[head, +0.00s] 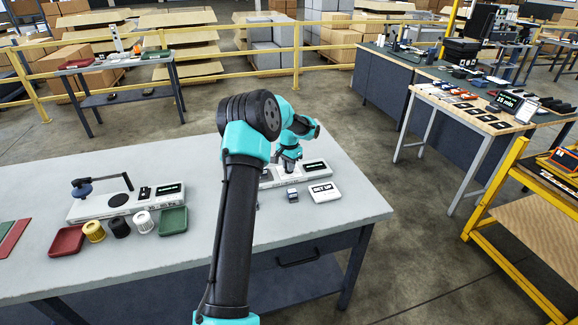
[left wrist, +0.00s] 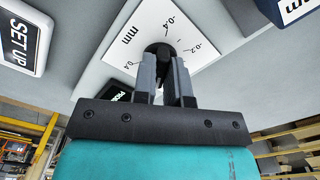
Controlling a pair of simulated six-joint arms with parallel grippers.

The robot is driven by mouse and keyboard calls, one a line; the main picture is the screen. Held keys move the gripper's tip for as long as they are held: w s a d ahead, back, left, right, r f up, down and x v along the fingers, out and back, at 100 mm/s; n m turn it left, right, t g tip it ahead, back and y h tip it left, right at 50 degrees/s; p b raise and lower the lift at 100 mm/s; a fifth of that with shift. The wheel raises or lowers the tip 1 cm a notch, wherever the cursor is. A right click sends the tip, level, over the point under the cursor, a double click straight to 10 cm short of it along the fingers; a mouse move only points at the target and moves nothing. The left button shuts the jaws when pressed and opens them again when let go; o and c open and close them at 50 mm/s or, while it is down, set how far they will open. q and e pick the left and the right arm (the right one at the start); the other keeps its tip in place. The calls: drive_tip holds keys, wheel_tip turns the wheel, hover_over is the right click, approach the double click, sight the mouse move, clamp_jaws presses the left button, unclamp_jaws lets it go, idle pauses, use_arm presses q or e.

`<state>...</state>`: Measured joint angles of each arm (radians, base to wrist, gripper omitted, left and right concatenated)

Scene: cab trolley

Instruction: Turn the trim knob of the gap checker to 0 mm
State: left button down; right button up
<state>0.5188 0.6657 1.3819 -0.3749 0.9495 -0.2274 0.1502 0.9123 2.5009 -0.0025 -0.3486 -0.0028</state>
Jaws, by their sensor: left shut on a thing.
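The gap checker (head: 275,183) is a pale, low device on the grey table, with a dark display (head: 315,166) at its right end. Its black trim knob (left wrist: 157,48) shows in the left wrist view, standing on a white dial plate (left wrist: 128,45) marked -0.4, -0.2, 0.4 and mm. My left gripper (left wrist: 163,65) is shut on the knob from above, a finger on each side. In the head view the left gripper (head: 289,165) hides the knob. The fingers cover part of the dial, and I cannot read the knob's setting. My right gripper is in neither view.
To the left are another pale device (head: 100,210), red (head: 68,241) and green (head: 173,221) trays, and several spools. The table's front right is clear.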

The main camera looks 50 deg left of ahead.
use_arm(q)
drive_tip(key=shift+n, duration=0.4)
drive_tip(key=n, duration=1)
drive_tip(key=shift+n, duration=0.3)
drive_tip(key=c, duration=1.2)
unclamp_jaws()
drive_tip(key=shift+o, duration=0.2)
drive_tip(key=shift+r, duration=0.1)
wheel_tip(320, 180, up, 17)
drive_tip(key=shift+r, duration=0.15)
